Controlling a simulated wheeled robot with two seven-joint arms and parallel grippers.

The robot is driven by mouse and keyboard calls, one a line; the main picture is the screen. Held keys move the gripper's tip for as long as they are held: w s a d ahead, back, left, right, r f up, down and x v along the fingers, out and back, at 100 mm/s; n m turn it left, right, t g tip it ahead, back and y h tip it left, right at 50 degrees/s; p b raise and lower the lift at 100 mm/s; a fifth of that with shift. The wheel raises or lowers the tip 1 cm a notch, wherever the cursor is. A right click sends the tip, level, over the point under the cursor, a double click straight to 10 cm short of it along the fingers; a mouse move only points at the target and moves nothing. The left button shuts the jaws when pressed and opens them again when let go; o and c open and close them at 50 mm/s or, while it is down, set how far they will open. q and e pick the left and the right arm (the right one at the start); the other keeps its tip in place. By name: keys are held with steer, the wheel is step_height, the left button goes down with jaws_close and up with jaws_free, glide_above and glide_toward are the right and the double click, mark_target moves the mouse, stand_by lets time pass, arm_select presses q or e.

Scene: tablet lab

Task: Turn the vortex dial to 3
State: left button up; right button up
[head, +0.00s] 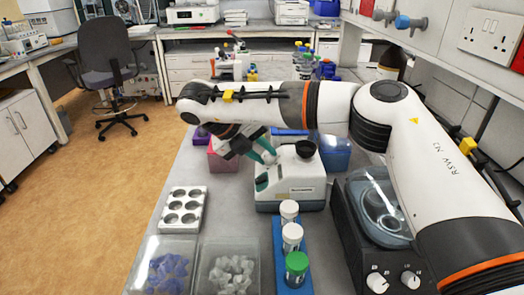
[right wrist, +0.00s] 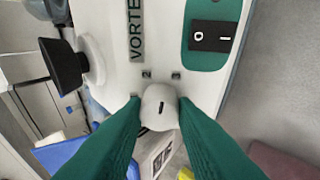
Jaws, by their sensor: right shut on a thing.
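The vortex mixer (head: 290,190) is a white and green box on the bench, with a black cup (head: 306,149) on top. In the right wrist view its white front (right wrist: 110,40) shows the printed name, partly cut off, and a black rocker switch (right wrist: 212,37) on a green panel. The vortex dial (right wrist: 160,107) is a small white knob with a dark pointer mark. My right gripper (head: 264,148) has green fingers, which close on the dial from both sides in the right wrist view (right wrist: 160,115). My left gripper is out of view.
A blue rack (head: 279,262) with several capped tubes stands in front of the mixer. A grey well tray (head: 183,209) and clear bins (head: 238,248) lie at left. A black device (head: 350,235) with two knobs stands at right, under my right arm.

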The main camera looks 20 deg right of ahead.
steer(key=shift+m+h, duration=0.5)
steer(key=shift+m, duration=1.5)
steer(key=shift+g, duration=0.3)
steer(key=o, duration=1)
steer(key=p+v, duration=0.1)
steer(key=v, duration=1.1)
